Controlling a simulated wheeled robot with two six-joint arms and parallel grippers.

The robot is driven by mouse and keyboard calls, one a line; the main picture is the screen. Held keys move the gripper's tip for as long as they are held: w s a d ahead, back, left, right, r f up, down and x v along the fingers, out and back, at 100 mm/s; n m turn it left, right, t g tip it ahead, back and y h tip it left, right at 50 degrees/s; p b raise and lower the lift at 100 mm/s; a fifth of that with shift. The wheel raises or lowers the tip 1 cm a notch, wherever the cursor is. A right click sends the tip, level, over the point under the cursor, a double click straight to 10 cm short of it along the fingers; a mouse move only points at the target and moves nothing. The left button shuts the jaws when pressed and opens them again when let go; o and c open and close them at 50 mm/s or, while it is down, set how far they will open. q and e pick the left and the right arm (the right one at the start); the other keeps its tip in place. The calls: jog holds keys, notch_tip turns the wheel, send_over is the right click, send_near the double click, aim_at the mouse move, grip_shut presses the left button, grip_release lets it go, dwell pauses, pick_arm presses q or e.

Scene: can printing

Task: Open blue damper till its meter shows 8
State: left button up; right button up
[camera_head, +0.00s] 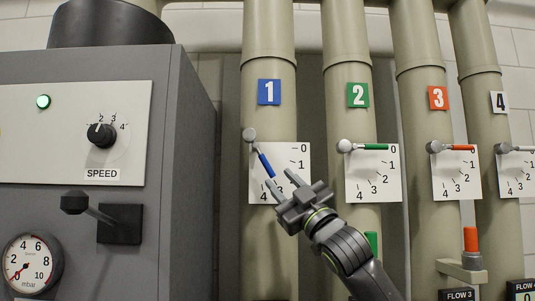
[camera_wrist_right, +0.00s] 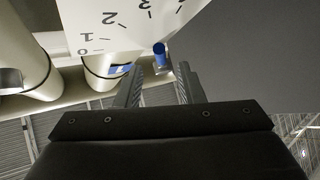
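The blue damper lever (camera_head: 265,164) sits on pipe 1, under the blue "1" label (camera_head: 269,92). It slants down to the right across its white scale plate (camera_head: 294,158), pointing near the lower part of the scale, with some numbers hidden. My right gripper (camera_head: 278,179) is open, its fingertips close to the handle's lower end. In the right wrist view the blue handle end (camera_wrist_right: 160,49) shows between and just beyond the two open fingers (camera_wrist_right: 159,75); I cannot tell whether they touch. The round mbar meter (camera_head: 33,262) has its red needle low, near 0. My left gripper is not in view.
Green (camera_head: 366,146), red (camera_head: 455,147) and white (camera_head: 519,148) levers lie roughly level on pipes to the right. A grey cabinet (camera_head: 185,180) with a speed knob (camera_head: 100,134) and a black lever (camera_head: 74,202) stands left. A red-topped part (camera_head: 470,239) stands at lower right.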

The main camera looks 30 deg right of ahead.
aim_at(270, 169)
jog(key=p+x, duration=0.3)
jog(key=x, duration=0.2)
jog(key=shift+s+r, duration=0.1)
jog(key=shift+p+x, duration=0.75)
jog(key=shift+x, duration=0.1)
grip_shut()
